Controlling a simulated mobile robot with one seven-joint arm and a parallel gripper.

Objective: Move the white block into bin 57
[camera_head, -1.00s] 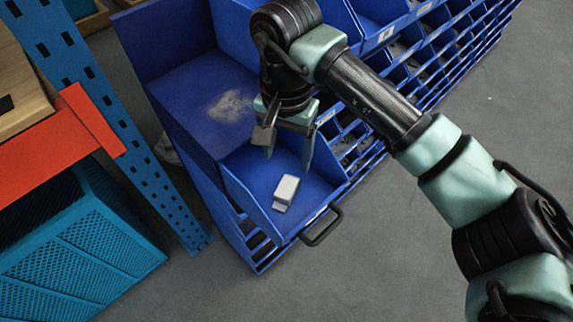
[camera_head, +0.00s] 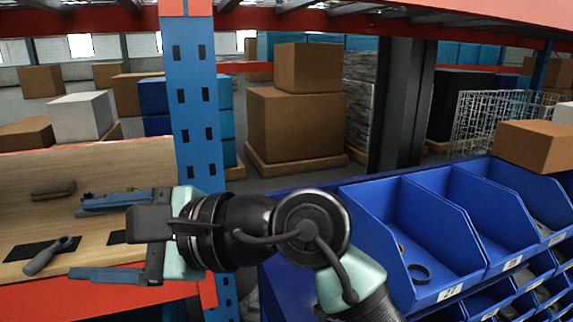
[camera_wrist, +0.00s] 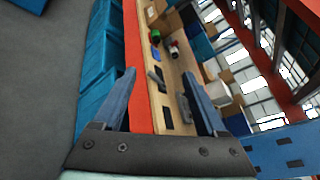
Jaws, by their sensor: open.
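The white block is not visible in either current view. My gripper (camera_head: 88,238) points left in the head view, its two fingers wide apart with nothing between them. In the wrist view the open gripper (camera_wrist: 158,75) faces along a wooden workbench (camera_wrist: 171,83). Blue bins with number labels stand right of my arm in the head view; the nearest open bin (camera_head: 385,235) holds a small dark ring. The label numbers are too small to read surely, so I cannot tell which is bin 57.
A blue rack post (camera_head: 196,110) with a red beam stands behind my gripper. Tools lie on the wooden bench (camera_head: 110,165). Cartons (camera_head: 295,125) stand on pallets behind. Blue crates (camera_wrist: 98,60) line the bench's side in the wrist view.

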